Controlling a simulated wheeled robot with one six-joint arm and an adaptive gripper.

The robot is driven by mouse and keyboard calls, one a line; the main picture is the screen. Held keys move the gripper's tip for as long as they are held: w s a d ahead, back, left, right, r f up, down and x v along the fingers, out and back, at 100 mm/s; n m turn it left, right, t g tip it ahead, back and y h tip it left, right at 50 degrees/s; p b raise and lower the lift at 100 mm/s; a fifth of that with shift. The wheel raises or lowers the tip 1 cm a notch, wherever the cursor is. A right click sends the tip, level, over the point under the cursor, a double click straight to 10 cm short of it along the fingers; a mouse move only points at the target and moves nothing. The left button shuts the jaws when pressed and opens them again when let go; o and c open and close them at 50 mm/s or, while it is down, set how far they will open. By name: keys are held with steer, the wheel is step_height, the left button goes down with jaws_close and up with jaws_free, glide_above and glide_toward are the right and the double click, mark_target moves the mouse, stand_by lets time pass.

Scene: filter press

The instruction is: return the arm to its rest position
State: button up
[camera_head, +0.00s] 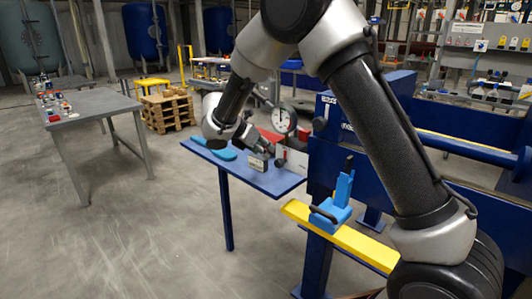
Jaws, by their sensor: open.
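My arm (385,130) rises from the lower right, bends at an elbow at the top of the picture and comes down to a wrist (217,127) over the blue side table. My gripper (268,152) is small and dark at its end, open, pointing right and down toward the press. It is just above the table, close to a small box with a pale label (258,164) and left of a round white dial gauge (284,120). I cannot tell whether it touches anything. Its fingers are hard to make out against the dark parts behind.
The blue side table (262,181) also bears a light-blue flat item (216,150). A yellow bar (340,238) with a blue clamp-like device (333,205) is in front of the blue press frame (330,160). A grey table (92,104) and pallets (167,110) stand left; open floor lies between.

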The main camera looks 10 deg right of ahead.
stand_by(0.3)
steer(key=s+d+f+m+g, duration=0.2)
steer(key=s+d+m+g, duration=0.15)
steer(key=s+m, duration=0.45)
steer(key=s+d+r+m+t+y, duration=0.1)
steer(key=s+d+r+m, duration=0.4)
steer(key=s, duration=0.5)
steer(key=s+d+r+m+y, duration=0.4)
steer(key=s+d+r+m, duration=0.1)
steer(key=s, duration=0.6)
steer(key=s+d+r+m+t+y, duration=0.1)
steer(key=s+d+r+m+y, duration=0.1)
steer(key=s+d+r+m, duration=0.3)
steer(key=s+d+m, duration=0.2)
steer(key=s+d, duration=0.2)
steer(key=s, duration=0.1)
steer(key=shift+s+r+t, duration=0.25)
steer(key=shift+r+t, duration=0.1)
steer(key=shift+r, duration=0.05)
